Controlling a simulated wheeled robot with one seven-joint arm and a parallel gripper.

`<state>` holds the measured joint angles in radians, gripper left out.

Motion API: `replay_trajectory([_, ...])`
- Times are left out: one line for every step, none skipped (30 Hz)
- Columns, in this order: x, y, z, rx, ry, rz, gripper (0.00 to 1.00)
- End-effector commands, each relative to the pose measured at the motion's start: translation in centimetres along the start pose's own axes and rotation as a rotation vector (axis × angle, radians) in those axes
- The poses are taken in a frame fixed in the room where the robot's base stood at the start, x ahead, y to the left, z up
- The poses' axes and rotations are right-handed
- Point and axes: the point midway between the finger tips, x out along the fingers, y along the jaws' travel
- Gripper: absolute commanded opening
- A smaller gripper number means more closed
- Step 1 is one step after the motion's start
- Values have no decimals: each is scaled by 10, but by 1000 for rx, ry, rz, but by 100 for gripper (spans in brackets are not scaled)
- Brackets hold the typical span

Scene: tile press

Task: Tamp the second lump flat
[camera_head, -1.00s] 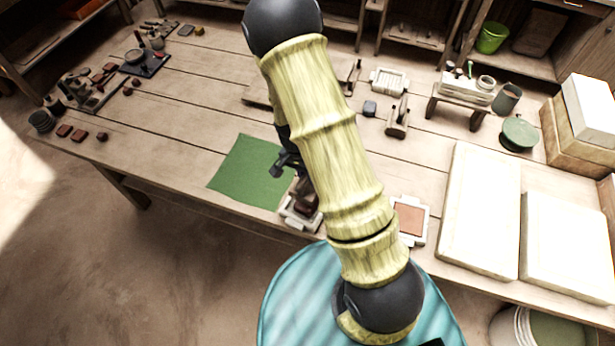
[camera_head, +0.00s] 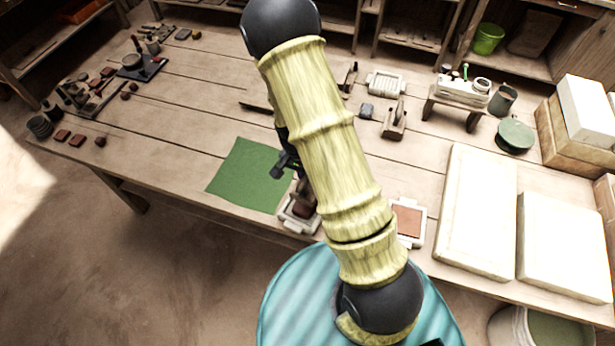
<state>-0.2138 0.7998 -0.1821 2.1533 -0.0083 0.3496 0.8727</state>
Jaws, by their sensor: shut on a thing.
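My gripper (camera_head: 284,166) is partly hidden behind my own arm, over the right edge of the green mat. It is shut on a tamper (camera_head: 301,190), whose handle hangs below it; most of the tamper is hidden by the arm. The tamper stands over a white mould (camera_head: 299,226) at the front edge of the table. A dark reddish-brown mass (camera_head: 300,211) shows inside this mould. I cannot tell whether the tamper touches it. A second white mould (camera_head: 411,220) to the right of my arm holds a flat reddish-brown fill (camera_head: 408,218).
A green mat (camera_head: 243,175) lies left of the moulds. Two pale slabs (camera_head: 478,210) take up the right of the table. Wooden tools (camera_head: 395,122) and a small stand (camera_head: 460,100) are farther back. Dark red lumps (camera_head: 100,142) lie at far left. The middle-left boards are clear.

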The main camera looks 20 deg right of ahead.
Motion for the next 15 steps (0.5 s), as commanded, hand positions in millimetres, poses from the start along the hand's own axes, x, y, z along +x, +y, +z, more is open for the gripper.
replay_trajectory([1,0,0,0,0,0,0])
replay_trajectory([3,-1,0,0,0,0,0])
replay_trajectory([8,-2,0,0,0,0,0])
replay_trajectory([12,-3,0,0,0,0,0])
replay_trajectory([18,-4,0,0,0,1,0])
replay_trajectory([26,-5,0,-1,0,1,0])
replay_trajectory([32,-6,0,0,0,1,0])
replay_trajectory([37,-8,0,0,-1,1,0])
replay_trajectory([44,-9,0,0,-1,1,0])
replay_trajectory([49,-10,0,1,-1,1,0])
replay_trajectory([54,-11,0,1,0,1,0])
replay_trajectory([62,-13,0,1,0,1,0])
replay_trajectory([56,-12,0,1,1,-1,0])
replay_trajectory([53,-12,0,1,1,-1,0])
replay_trajectory([52,-11,0,1,1,-1,0])
